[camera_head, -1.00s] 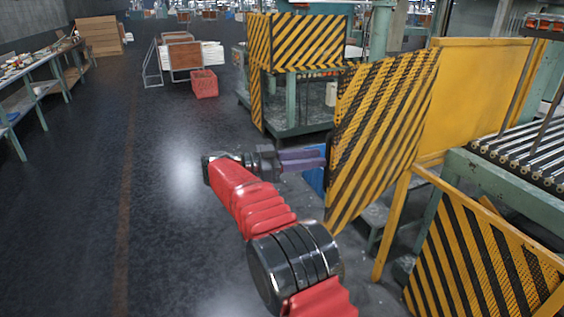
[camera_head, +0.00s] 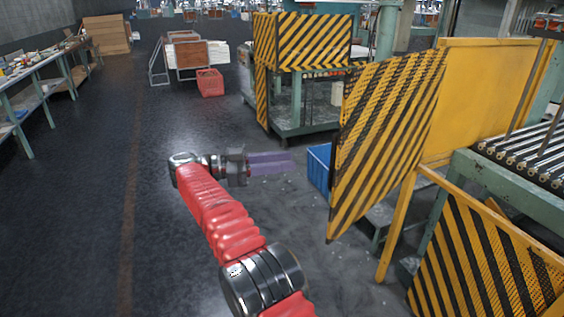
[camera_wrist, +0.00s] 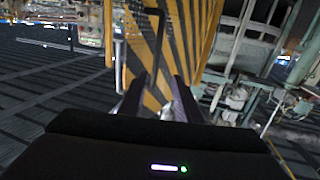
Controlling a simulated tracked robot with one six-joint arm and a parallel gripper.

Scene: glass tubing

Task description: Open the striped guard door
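The striped guard door (camera_head: 390,130), a yellow mesh panel with black diagonal stripes, stands at an angle to the plain yellow panel at right centre. In the wrist view the striped door (camera_wrist: 180,45) fills the upper middle, with a black bar like a handle (camera_wrist: 157,35) in front of it. My gripper (camera_head: 272,162) is left of the door's near edge, with a clear gap between them. In the wrist view my gripper's fingers (camera_wrist: 158,100) are apart with nothing held between them. The head view does not show the handle.
A blue crate (camera_head: 319,168) sits just behind the door's left edge. A plain yellow panel (camera_head: 480,95) and a roller conveyor (camera_head: 530,150) stand to the right. A lower striped guard (camera_head: 480,260) is at front right. The floor left of my arm is clear.

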